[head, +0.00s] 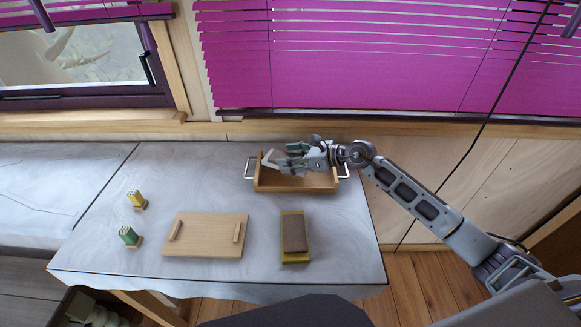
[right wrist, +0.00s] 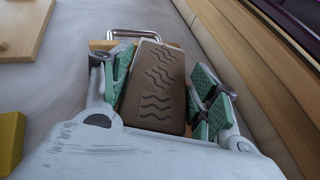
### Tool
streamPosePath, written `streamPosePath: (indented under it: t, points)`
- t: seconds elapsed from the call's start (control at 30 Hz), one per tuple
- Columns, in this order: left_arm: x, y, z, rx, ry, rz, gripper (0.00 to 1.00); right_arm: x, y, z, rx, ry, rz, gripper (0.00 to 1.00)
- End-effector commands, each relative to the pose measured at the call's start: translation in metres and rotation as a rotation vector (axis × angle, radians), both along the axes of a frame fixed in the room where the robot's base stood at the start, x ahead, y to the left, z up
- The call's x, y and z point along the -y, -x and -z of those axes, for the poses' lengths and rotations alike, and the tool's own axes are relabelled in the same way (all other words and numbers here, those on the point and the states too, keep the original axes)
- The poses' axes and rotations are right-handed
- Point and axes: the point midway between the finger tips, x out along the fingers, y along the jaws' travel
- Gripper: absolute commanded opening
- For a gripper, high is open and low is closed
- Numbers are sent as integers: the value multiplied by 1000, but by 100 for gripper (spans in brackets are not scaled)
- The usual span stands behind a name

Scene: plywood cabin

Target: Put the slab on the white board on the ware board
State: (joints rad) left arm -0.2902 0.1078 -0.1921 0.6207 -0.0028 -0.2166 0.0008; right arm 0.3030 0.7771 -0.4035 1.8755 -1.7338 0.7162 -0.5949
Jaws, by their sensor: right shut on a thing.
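My right gripper (head: 276,163) reaches in from the right over the wooden tray (head: 296,186) at the back of the table. In the right wrist view its green-padded fingers (right wrist: 160,92) are shut on a brown slab (right wrist: 157,82) with wavy grooves. The slab is over or in the tray; the exact height is unclear. In the head view the gripper mostly hides it. The ware board (head: 206,232), light wood with two cleats, lies at the front middle and looks empty. My left gripper is out of view.
A plain brown slab (head: 294,233) lies on a yellow board (head: 296,258) right of the ware board. A yellow block-like item (head: 136,198) and a green one (head: 129,236) stand at the left. The tray has metal handles. The window wall is close behind it.

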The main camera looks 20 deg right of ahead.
Motion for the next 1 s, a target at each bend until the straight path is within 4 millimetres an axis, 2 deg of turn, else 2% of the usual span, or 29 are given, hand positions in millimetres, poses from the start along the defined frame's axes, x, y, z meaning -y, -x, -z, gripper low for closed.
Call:
streamPosePath:
  t: [0.27, 0.6, 1.0]
  points:
    - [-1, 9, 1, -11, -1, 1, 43, 0, 0, 3, 1, -1, 0, 27]
    - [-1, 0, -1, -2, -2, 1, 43, 0, 0, 34, 0, -2, 2, 27]
    - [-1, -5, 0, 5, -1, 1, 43, 0, 0, 37, 2, -1, 1, 27]
